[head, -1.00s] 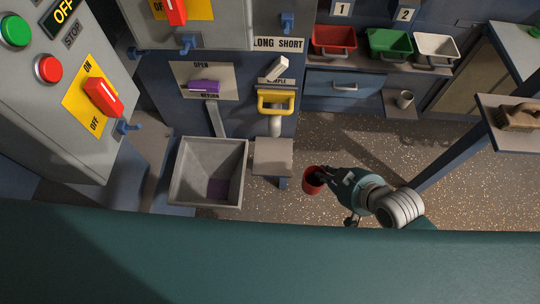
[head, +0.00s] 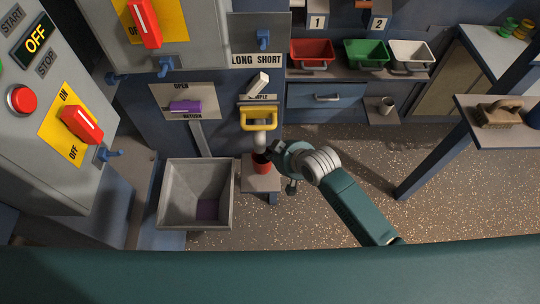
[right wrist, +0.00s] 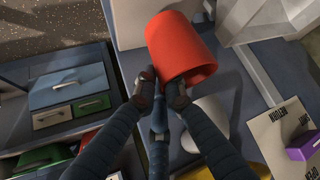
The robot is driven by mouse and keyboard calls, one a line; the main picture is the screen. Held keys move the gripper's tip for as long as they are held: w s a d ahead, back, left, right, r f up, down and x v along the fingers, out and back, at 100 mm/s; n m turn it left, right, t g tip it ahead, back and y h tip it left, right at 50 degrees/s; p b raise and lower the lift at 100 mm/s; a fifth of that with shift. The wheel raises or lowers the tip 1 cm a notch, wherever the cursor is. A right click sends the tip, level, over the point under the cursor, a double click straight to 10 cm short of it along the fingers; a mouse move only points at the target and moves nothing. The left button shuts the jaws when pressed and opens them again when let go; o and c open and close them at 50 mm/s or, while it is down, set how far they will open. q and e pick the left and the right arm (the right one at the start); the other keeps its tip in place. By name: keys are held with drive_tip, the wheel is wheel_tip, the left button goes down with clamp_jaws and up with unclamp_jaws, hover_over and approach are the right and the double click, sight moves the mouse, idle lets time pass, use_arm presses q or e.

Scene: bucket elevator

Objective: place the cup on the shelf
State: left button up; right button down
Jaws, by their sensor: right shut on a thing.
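The red cup (head: 262,166) is over the small grey shelf (head: 255,184), below the pipe with the yellow handle. My right gripper (head: 272,156) is shut on the cup, coming in from the right. In the right wrist view, the cup (right wrist: 188,47) shows large and tilted in the picture, with the two fingertips (right wrist: 161,92) at its near end. The shelf also shows there beside the cup (right wrist: 129,25). I cannot tell whether the cup's bottom touches the shelf. My left gripper is not in view.
The yellow handle (head: 258,121) and the grey pipe (head: 260,142) are close above the cup. A grey hopper (head: 232,200) stands just left of the shelf. Speckled floor to the right is open.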

drive_tip(key=shift+w+a, duration=0.3)
drive_tip(key=shift+w, duration=0.05)
drive_tip(key=shift+f, duration=1.7)
drive_tip(key=shift+f, duration=0.25)
drive_tip(key=c, duration=1.8)
unclamp_jaws()
drive_tip(key=shift+c, duration=0.2)
drive_tip(key=shift+r, duration=0.15)
drive_tip(key=shift+r, duration=0.2)
drive_tip(key=p+v, duration=0.1)
drive_tip(key=v, duration=1)
drive_tip(key=shift+s+d+r, duration=0.2)
drive_tip(key=shift+s+r, duration=0.05)
